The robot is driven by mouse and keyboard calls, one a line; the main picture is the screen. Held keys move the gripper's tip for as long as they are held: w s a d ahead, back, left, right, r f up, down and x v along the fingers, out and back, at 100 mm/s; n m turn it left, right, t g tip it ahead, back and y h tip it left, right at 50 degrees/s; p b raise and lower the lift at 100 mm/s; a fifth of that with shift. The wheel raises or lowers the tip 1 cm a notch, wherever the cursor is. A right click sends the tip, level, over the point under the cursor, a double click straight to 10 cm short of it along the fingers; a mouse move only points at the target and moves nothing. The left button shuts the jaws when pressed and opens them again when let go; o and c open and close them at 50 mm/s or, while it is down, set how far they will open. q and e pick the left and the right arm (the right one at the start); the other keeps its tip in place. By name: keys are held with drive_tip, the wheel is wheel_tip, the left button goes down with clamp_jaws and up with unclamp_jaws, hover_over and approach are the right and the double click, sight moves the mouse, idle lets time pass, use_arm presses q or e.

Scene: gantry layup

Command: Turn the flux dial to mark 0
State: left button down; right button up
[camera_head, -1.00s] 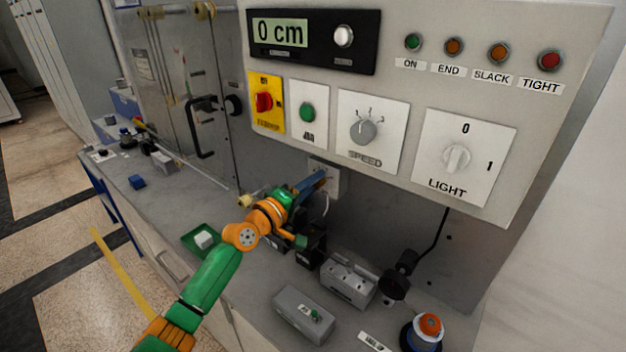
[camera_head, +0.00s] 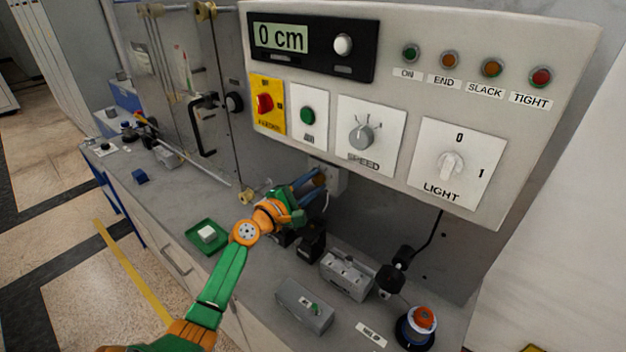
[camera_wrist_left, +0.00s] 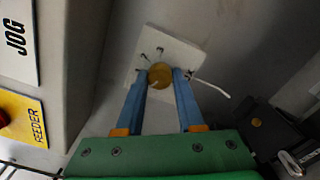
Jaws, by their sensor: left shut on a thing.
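The flux dial is a round brass-coloured knob (camera_wrist_left: 160,76) on a white square plate (camera_wrist_left: 178,52) with small dark marks, fixed to the grey wall. In the head view its plate (camera_head: 338,179) shows below the control panel, with the knob mostly hidden by the gripper. My left gripper (camera_wrist_left: 161,78) has its two blue fingers on either side of the knob, closed on it. It also shows in the head view (camera_head: 318,180), reaching the plate from the left. The mark labels are too small to read. My right gripper is in neither view.
The control panel (camera_head: 405,185) overhangs just above, with the SPEED knob (camera_head: 361,136) and LIGHT switch (camera_head: 450,165). A white cable hangs beside the plate. Dark blocks, a grey box (camera_head: 305,306) and a green tray (camera_head: 207,237) stand on the bench below.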

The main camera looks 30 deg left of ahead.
use_arm(q)
drive_tip(key=shift+n, duration=0.6)
drive_tip(key=c, duration=0.5)
unclamp_jaws()
drive_tip(key=s, duration=0.7)
drive_tip(key=shift+a, duration=0.3)
